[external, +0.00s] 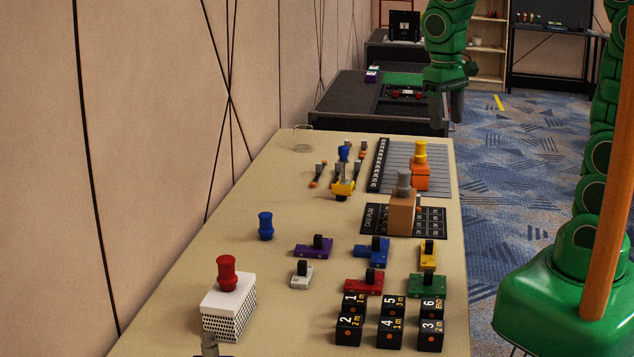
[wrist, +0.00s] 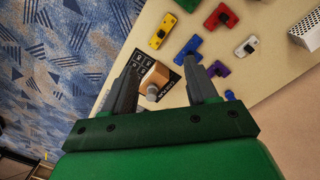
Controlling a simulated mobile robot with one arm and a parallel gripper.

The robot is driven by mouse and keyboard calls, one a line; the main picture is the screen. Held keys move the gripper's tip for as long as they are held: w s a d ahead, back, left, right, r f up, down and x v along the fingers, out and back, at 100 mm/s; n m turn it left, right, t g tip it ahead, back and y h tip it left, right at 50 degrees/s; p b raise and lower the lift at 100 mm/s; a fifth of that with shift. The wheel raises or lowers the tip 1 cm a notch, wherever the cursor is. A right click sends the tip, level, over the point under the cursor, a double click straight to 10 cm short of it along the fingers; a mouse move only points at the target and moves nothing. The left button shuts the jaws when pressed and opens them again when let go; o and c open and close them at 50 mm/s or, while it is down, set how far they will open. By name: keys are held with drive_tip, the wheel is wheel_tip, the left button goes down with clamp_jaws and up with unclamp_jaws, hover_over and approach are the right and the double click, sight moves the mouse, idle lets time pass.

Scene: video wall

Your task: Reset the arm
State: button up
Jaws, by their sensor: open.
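My green arm comes down from the top of the external view. My gripper (external: 447,108) hangs in the air above the far right end of the table, its dark fingers pointing down. In the wrist view my gripper (wrist: 163,82) has its two grey fingers spread wide with nothing held between them. Below and beyond the fingers lie the table (external: 210,262) and an orange-brown block (external: 402,216) with a grey knob on top. That block also shows in the wrist view (wrist: 156,78), seen between the fingers but apart from them.
The table holds a white box with a red knob (external: 228,282), coloured pieces such as a purple one (external: 313,249), black numbered cubes (external: 390,333), a blue peg (external: 265,226) and an orange block with a yellow knob (external: 420,170). A wall stands left; patterned carpet lies right.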

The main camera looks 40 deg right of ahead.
drive_tip(key=s+d+f, duration=0.1)
drive_tip(key=s+d, duration=0.4)
drive_tip(key=s, duration=0.4)
drive_tip(key=s+d+f+g, duration=0.1)
drive_tip(key=s+d, duration=0.4)
drive_tip(key=s, duration=0.4)
drive_tip(key=shift+s+f+y, duration=0.2)
drive_tip(key=shift+f+y, duration=0.1)
drive_tip(key=shift+y, duration=0.1)
drive_tip(key=shift+d, duration=0.1)
